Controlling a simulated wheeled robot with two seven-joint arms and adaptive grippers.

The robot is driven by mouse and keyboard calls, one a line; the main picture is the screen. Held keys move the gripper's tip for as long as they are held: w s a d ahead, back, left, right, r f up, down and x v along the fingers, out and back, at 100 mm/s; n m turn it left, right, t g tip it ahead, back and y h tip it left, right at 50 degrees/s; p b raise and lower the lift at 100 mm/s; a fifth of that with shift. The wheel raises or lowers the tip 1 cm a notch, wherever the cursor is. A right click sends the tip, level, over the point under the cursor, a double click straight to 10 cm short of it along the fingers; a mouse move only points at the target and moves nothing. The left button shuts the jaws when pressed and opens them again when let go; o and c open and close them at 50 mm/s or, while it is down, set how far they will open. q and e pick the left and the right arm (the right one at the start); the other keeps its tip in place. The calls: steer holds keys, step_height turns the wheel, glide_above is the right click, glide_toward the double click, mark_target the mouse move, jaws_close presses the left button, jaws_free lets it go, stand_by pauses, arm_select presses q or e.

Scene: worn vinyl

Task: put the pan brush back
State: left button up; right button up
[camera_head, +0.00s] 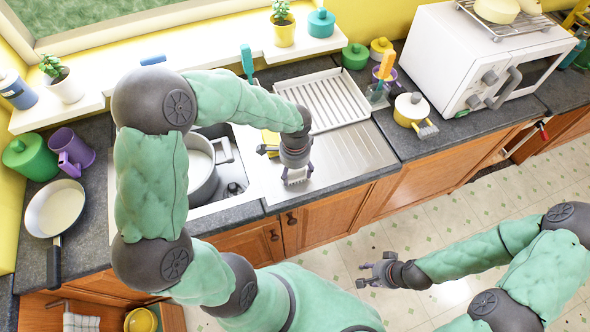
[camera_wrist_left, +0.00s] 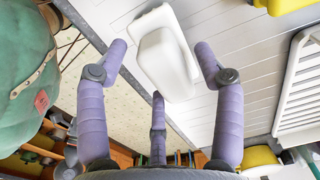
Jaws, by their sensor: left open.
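A small white block with a bristly-looking edge (camera_head: 296,178), which I take to be the pan brush, lies on the sink's ribbed drainboard (camera_head: 350,150). In the left wrist view the white block (camera_wrist_left: 165,62) shows ahead of my fingers, with a raised part on its base. My left gripper (camera_head: 293,168) is above it, fingers spread on either side. The left wrist view shows these open fingers (camera_wrist_left: 160,75) with nothing held. My right gripper (camera_head: 370,272) hangs over the floor, fingers apart and empty.
A grey pot (camera_head: 203,170) stands in the sink. A white dish rack (camera_head: 325,100) sits behind the gripper. A tool holder (camera_head: 378,93), a yellow lidded pot (camera_head: 404,113) and a white microwave (camera_head: 450,60) stand right. A frying pan (camera_head: 55,208) lies left.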

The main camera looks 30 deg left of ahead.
arm_select(q)
step_height(320, 180, up, 12)
steer(key=p, duration=0.2)
stand_by(0.5)
